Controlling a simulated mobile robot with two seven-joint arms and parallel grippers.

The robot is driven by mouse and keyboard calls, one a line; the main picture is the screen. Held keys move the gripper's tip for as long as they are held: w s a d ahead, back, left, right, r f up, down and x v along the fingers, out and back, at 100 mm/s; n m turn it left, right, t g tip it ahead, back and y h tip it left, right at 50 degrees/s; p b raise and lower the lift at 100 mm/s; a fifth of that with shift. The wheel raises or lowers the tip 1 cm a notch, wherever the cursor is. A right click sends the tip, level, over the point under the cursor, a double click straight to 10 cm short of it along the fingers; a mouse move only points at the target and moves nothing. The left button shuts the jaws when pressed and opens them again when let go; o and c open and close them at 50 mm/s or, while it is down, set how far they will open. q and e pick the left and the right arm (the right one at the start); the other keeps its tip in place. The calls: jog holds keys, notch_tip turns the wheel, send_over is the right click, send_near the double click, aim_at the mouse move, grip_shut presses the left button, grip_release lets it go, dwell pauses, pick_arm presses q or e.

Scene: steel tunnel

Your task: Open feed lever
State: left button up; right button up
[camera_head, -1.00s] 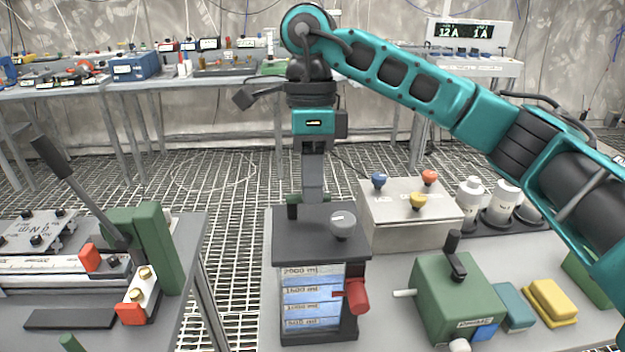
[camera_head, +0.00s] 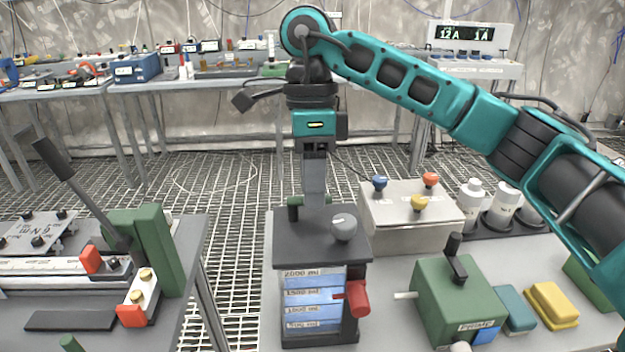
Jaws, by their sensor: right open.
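My right gripper (camera_head: 314,202) points straight down at the back of the dark top of a tank unit (camera_head: 290,248). No part is clearly labelled as the feed lever. My left gripper is not in view.
A metal box (camera_head: 410,232) with coloured knobs stands behind right. A green box (camera_head: 452,300) with a black lever (camera_head: 456,258) stands front right. White bottles (camera_head: 503,206) are at the back right. A long black-handled lever (camera_head: 75,190) rises from the left bench, across a floor gap.

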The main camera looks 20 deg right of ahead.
jog(key=shift+r, duration=0.1)
notch_tip(320, 180, up, 12)
jog(key=w+p, duration=0.2)
jog(key=p, duration=0.1)
jog(key=shift+w+d+r+p, duration=0.2)
jog(key=shift+d+r+p, duration=0.05)
jog(key=shift+d+p, duration=0.1)
jog(key=shift+f, duration=0.1)
